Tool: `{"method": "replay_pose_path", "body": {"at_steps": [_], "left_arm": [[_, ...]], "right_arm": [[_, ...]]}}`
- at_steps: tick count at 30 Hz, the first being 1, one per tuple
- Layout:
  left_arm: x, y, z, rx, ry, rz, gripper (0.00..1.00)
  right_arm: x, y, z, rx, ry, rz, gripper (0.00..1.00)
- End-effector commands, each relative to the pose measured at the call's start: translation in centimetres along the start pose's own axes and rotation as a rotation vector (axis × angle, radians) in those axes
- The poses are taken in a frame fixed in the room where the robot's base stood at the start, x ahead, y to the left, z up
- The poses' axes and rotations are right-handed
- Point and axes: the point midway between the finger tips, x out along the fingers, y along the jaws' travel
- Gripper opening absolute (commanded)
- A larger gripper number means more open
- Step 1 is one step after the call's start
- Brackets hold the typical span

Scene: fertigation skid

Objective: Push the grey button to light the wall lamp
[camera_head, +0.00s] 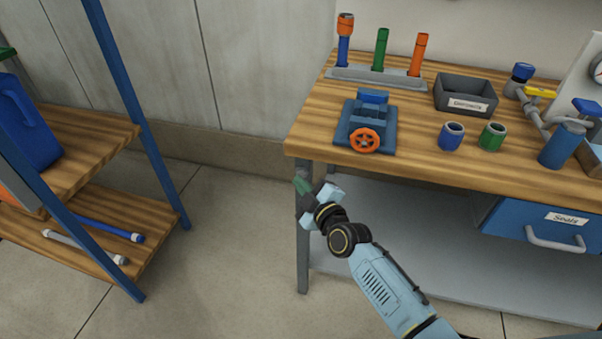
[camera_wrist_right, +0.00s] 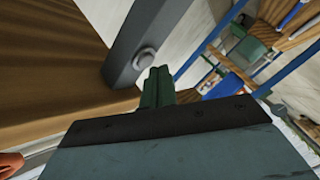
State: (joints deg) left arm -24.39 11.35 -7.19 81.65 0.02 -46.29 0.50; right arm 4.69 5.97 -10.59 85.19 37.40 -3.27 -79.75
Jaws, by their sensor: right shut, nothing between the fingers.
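A small round grey button (camera_wrist_right: 145,60) sits on a dark grey upright post (camera_wrist_right: 152,28) at the bench's wooden edge in the right wrist view. In the head view I cannot make the button out; my right gripper is in front of the bench leg there. My right gripper (camera_head: 303,184) is shut and empty by the bench's front left corner, below the top. Its green fingers (camera_wrist_right: 157,84) point toward the button in the wrist view, close to it; I cannot tell whether they touch. The wall lamp is not in view. My left gripper is not in view.
The workbench (camera_head: 300,145) carries a blue vise (camera_head: 366,125), a tool rack (camera_head: 375,76), a grey bin (camera_head: 465,97), cups and piping. A blue-framed shelf (camera_head: 150,150) stands at left. The floor between shelf and bench is clear.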

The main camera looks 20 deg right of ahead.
Motion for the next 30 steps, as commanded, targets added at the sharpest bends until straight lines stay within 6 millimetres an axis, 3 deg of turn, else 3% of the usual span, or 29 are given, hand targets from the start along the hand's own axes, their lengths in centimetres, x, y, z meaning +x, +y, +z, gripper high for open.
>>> {"method": "replay_pose_path", "body": {"at_steps": [18, 30], "left_arm": [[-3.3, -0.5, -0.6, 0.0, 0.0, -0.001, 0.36], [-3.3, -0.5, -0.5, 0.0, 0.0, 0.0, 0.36]], "right_arm": [[-3.8, -2.6, -2.9, 0.002, 0.0, 0.0, 0.0], [-4.2, -3.2, -3.0, 0.002, -0.002, -0.003, 0.0]]}}
